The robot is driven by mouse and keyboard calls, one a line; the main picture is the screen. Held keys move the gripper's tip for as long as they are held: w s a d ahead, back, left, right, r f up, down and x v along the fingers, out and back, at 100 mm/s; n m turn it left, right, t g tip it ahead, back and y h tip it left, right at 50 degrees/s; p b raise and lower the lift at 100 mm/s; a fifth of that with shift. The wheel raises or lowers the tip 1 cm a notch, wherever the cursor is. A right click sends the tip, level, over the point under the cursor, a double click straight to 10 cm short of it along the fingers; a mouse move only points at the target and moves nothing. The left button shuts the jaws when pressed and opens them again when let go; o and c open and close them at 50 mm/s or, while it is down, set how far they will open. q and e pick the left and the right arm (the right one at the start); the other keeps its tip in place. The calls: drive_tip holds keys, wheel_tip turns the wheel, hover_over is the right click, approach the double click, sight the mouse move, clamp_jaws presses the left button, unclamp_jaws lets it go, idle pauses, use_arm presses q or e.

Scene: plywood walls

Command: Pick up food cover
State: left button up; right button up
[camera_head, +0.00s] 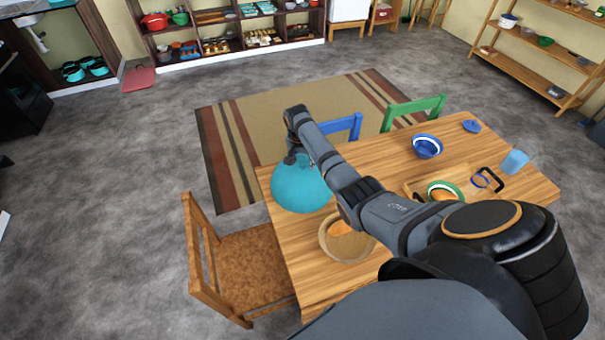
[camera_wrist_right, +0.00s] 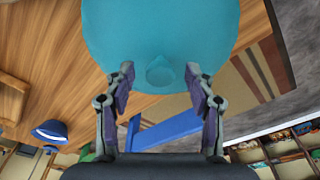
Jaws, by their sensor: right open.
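The food cover (camera_head: 299,187) is a turquoise dome on the far left corner of the wooden table. It also fills the upper middle of the right wrist view (camera_wrist_right: 160,35), with a small round knob on top. My right gripper (camera_head: 292,158) is at the top of the cover. In the right wrist view its two fingers (camera_wrist_right: 160,80) are apart, one on each side of the knob. I cannot tell whether they touch the cover. What is under the cover is hidden. My left gripper is not in view.
The wooden table (camera_head: 385,167) holds a wooden bowl (camera_head: 340,250) close to the cover, a blue bowl (camera_head: 427,146) and a green-rimmed bowl (camera_head: 443,188). A wooden chair (camera_head: 240,270), a blue chair (camera_head: 345,126) and a green chair (camera_head: 415,110) stand around it.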

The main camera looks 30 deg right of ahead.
clamp_jaws()
drive_tip(key=shift+r, duration=0.2)
idle(0.3)
